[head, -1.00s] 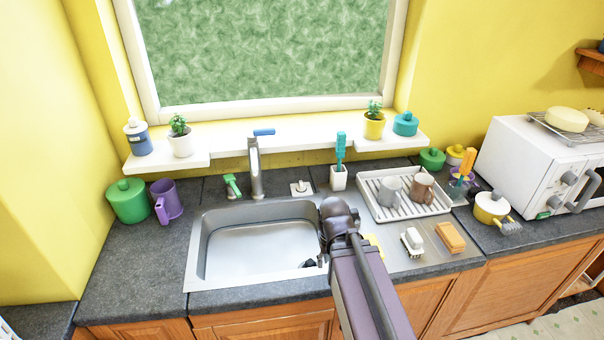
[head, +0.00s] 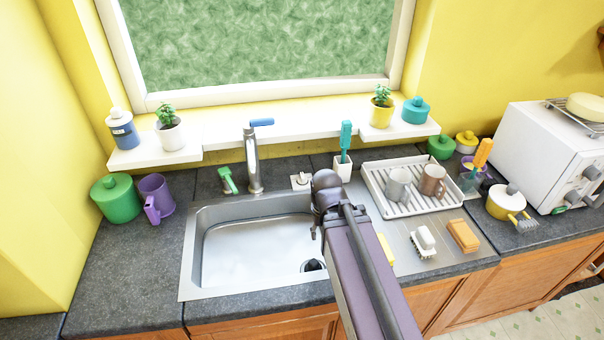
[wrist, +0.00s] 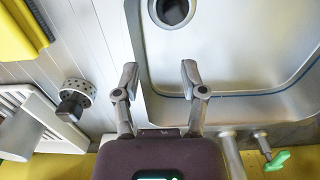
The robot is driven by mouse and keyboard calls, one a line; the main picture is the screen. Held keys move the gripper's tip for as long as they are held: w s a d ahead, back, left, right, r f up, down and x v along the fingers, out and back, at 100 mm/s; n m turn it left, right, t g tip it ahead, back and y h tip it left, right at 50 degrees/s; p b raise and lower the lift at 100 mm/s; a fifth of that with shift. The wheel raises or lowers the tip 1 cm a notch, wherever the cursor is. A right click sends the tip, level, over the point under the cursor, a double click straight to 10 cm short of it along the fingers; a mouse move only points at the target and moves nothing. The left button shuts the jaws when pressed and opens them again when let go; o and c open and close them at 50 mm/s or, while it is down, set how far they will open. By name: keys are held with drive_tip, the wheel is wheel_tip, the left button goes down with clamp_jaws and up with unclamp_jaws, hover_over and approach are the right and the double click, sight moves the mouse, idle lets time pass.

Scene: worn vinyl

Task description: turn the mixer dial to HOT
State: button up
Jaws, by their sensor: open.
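The mixer dial (head: 300,180) is a small pale plate with a knob on the counter behind the sink, right of the faucet (head: 252,160). Its markings and pointer direction are too small to read. My gripper (wrist: 160,75) is open and empty in the wrist view, its two fingers apart above the sink's edge. In the head view my arm ends just right of and in front of the dial, and the fingers are largely hidden. In the wrist view I cannot make out the dial clearly; my gripper's body covers much of that area.
The sink (head: 225,280) lies left of my arm. A brush holder (head: 342,172) and a dish rack (head: 440,206) with two mugs stand right of the dial. A green-handled fitting (head: 228,180) is left of the faucet. A perforated round piece (wrist: 75,100) with a dark knob shows in the wrist view.

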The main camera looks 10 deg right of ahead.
drive_tip(key=t+p, duration=0.5)
drive_tip(key=p, duration=0.3)
approach(303, 175)
drive_tip(key=w+v, duration=0.1)
drive_tip(key=v, duration=0.3)
drive_tip(key=shift+s+a+r, duration=0.15)
drive_tip(key=shift+s+r, duration=0.1)
drive_tip(key=shift+r, duration=0.05)
drive_tip(key=shift+f+b, duration=0.1)
drive_tip(key=shift+b, duration=0.2)
drive_tip(key=shift+g, duration=0.3)
drive_tip(key=b+x, duration=1.2)
drive_tip(key=x, duration=0.1)
drive_tip(key=shift+w+f+b, duration=0.15)
drive_tip(key=shift+f+b, duration=0.1)
drive_tip(key=shift+b, duration=0.05)
